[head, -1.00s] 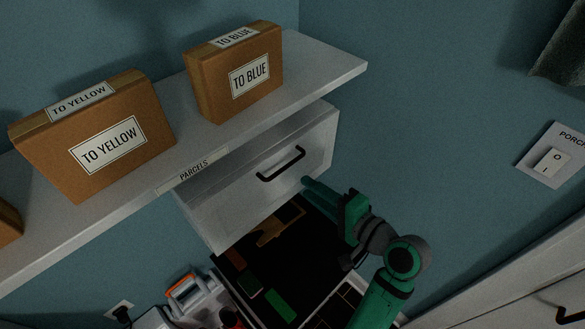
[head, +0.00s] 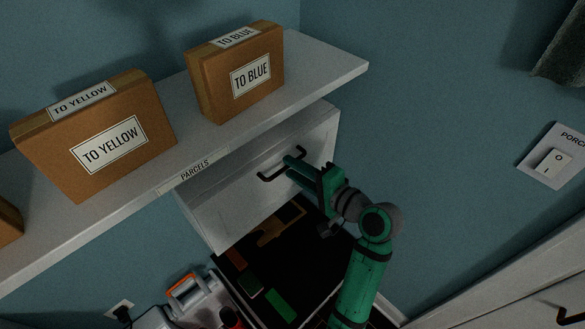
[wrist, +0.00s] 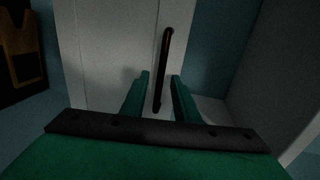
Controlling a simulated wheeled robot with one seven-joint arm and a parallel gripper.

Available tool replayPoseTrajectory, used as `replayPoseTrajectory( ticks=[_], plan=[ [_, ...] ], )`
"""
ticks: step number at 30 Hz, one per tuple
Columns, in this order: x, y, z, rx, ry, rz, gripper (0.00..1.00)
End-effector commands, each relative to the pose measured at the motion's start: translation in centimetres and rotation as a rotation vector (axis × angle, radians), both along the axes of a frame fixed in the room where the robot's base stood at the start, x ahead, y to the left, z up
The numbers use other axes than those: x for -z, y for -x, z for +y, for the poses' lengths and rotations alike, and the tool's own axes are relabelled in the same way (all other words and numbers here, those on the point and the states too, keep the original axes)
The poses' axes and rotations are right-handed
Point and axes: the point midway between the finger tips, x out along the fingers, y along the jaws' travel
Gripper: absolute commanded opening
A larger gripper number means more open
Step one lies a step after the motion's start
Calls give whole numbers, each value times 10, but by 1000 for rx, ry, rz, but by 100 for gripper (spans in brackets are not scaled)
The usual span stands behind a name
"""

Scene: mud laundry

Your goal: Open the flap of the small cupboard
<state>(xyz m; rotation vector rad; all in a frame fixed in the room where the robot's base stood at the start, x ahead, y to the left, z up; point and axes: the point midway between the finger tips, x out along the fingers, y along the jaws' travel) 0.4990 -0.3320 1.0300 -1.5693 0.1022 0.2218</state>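The small cupboard's white flap (head: 235,195) is under the shelf in the head view. It appears closed. Its black bar handle (head: 268,177) is partly hidden by my gripper (head: 290,163), whose green fingers reach it near its right end. In the wrist view the flap (wrist: 105,55) fills the upper middle, and the handle (wrist: 167,45) runs nearly upright. There my gripper (wrist: 160,80) is open, with a finger on either side of the handle's line. Gaps show between handle and fingers; I cannot tell whether either finger touches it.
The parcel shelf (head: 330,72) juts out above the flap, bearing the "TO BLUE" box (head: 222,90) and the "TO YELLOW" box (head: 70,160). Below is a dark surface with small items, including a green block (head: 280,304). A light switch (head: 553,163) is on the right wall.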

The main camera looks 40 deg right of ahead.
Motion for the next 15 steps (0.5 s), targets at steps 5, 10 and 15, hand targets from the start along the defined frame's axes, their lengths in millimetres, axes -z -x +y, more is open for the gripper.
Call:
replayPoseTrajectory(
  ticks=[5,10,15],
  plan=[
    [1,-7,1,0,0,0,28],
    [1,-8,2,-3,0,0,28],
    [1,-8,3,-4,0,0,0]
  ],
)
